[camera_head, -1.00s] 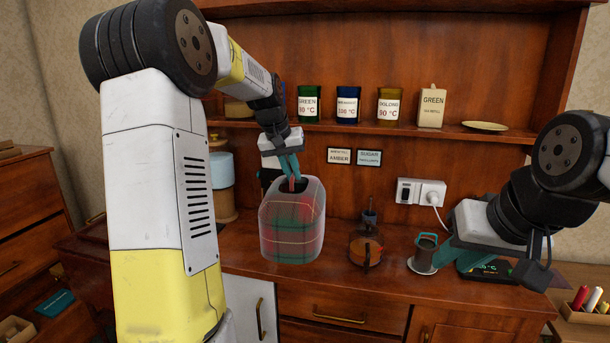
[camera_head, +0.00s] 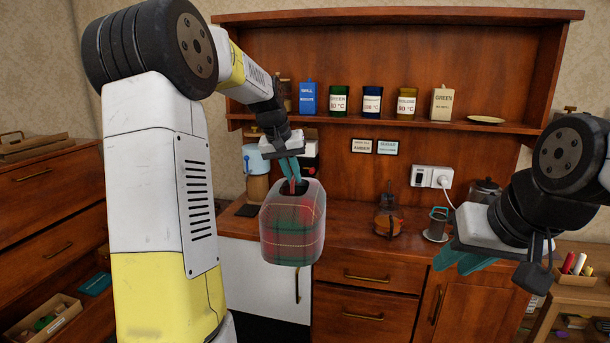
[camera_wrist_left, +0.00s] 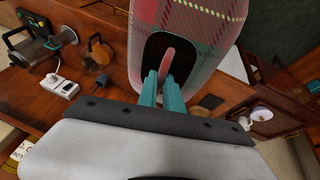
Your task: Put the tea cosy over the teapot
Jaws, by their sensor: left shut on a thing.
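The tea cosy (camera_head: 292,228) is a red, green and grey tartan cover with a loop on top. My left gripper (camera_head: 292,178) is shut on that loop, and the cosy hangs upright in the air in front of the counter. The left wrist view shows the teal fingers (camera_wrist_left: 163,88) closed around the pink loop, with the cosy (camera_wrist_left: 187,20) beyond. The glass teapot (camera_head: 388,216) with amber tea stands on the counter, right of the cosy and apart from it. My right gripper (camera_head: 462,262) is empty at the right, its teal fingers apart.
A blue-and-wood canister (camera_head: 256,165) stands behind the left arm. A white socket (camera_head: 430,176) with a plug is on the back panel. A shelf (camera_head: 420,123) of tins runs above.

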